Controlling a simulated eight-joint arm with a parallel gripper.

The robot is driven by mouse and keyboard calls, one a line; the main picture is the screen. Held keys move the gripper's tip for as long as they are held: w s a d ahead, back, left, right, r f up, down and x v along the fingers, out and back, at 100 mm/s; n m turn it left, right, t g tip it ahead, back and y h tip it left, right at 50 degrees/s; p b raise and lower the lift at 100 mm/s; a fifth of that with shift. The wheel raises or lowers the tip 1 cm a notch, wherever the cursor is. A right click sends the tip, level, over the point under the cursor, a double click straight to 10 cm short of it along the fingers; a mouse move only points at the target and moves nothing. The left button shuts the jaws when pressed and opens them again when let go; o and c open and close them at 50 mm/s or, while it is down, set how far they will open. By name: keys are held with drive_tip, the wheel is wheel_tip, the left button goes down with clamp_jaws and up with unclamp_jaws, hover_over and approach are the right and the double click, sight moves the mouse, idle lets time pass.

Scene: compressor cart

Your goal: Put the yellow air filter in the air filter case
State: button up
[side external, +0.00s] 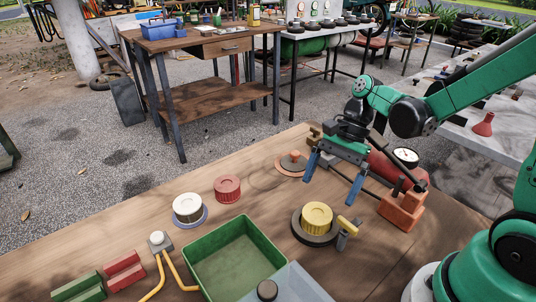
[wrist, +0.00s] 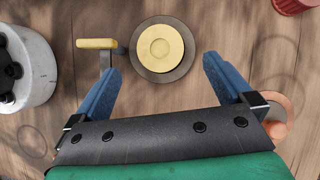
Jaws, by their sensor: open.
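The yellow air filter (side external: 317,216), a short ribbed cylinder, sits upright on a dark round dish (side external: 302,236). In the wrist view the filter (wrist: 160,48) shows from above, centred in the dark dish (wrist: 188,66). I cannot tell whether this dish is the air filter case. My gripper (side external: 329,192) is open and empty above the filter, with its blue fingers pointing down. In the wrist view the gripper (wrist: 161,66) has one finger to either side of the filter's line, apart from it.
A yellow-handled clamp (side external: 347,226) stands close beside the dish. A red compressor (side external: 393,175) with a gauge is to the right. An orange knobbed lid (side external: 292,163), a red filter (side external: 227,188), a white filter (side external: 187,207) and a green tray (side external: 235,260) are on the table.

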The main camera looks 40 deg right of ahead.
wheel_tip(320, 180, up, 7)
drive_tip(key=n+t+h, duration=0.5)
drive_tip(key=n+t, duration=0.3)
drive_tip(key=n, duration=0.7)
drive_tip(key=shift+a+n+h, duration=0.15)
drive_tip(key=shift+n+h, duration=0.25)
